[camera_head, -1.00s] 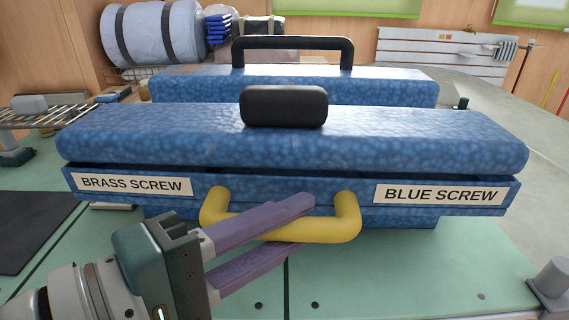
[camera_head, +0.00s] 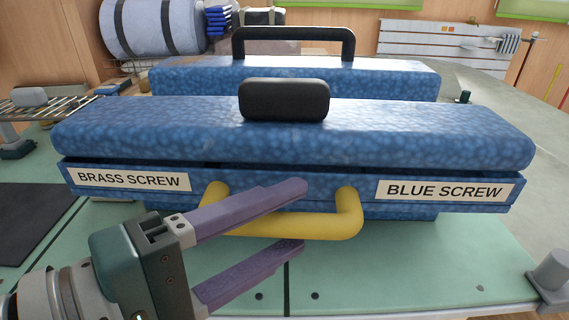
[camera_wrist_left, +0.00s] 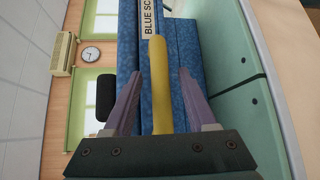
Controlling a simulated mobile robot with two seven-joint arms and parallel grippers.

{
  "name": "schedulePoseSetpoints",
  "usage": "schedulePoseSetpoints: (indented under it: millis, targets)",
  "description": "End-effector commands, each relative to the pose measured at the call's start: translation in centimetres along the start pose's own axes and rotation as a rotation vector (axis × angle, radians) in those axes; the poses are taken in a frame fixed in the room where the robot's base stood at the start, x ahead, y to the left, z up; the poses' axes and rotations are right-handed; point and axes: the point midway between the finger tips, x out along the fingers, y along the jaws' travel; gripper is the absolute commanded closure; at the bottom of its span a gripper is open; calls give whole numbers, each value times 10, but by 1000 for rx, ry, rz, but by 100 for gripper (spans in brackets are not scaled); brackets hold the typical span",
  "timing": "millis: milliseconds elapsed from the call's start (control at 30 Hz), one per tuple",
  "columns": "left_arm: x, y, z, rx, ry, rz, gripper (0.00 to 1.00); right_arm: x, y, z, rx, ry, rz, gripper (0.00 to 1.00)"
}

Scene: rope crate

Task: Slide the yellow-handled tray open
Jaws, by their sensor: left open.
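The tray (camera_head: 300,184) is a blue speckled drawer front below a thick blue lid, with "BRASS SCREW" and "BLUE SCREW" labels. Its yellow handle (camera_head: 347,215) is a U-shaped bar at the front middle, partly hidden behind my upper finger. My left gripper (camera_head: 296,213) is open at the handle, its purple fingers pointing right, one above and one below the bar. In the left wrist view the yellow bar (camera_wrist_left: 159,80) runs between the two spread fingers (camera_wrist_left: 158,75), with gaps on both sides. My right gripper is not in view.
The lid carries a black knob (camera_head: 284,100). Behind it stands another blue block (camera_head: 400,80) with a black arch handle (camera_head: 292,38). The green bench top (camera_head: 420,265) in front is mostly clear. A grey post (camera_head: 553,272) stands at the right edge.

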Motion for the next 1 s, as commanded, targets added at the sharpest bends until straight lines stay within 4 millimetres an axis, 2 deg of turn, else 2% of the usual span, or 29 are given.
schedulePoseSetpoints:
  millis: [300, 433, 600, 867, 967, 1000]
  targets:
    - [-63, -3, 1, 2, -2, -5, 43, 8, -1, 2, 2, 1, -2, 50]
    - [-81, -2, 0, 0, -1, -4, 43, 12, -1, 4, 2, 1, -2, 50]
    - [-89, 0, 0, 1, -2, -2, 43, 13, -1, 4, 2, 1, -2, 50]
    - [-89, 1, 1, 5, -3, -3, 43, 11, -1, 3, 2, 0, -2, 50]
    - [-90, 10, 10, 65, -25, -36, 43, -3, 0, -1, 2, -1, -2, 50]
    - [-91, 16, 17, 121, -44, -68, 43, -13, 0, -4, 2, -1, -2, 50]
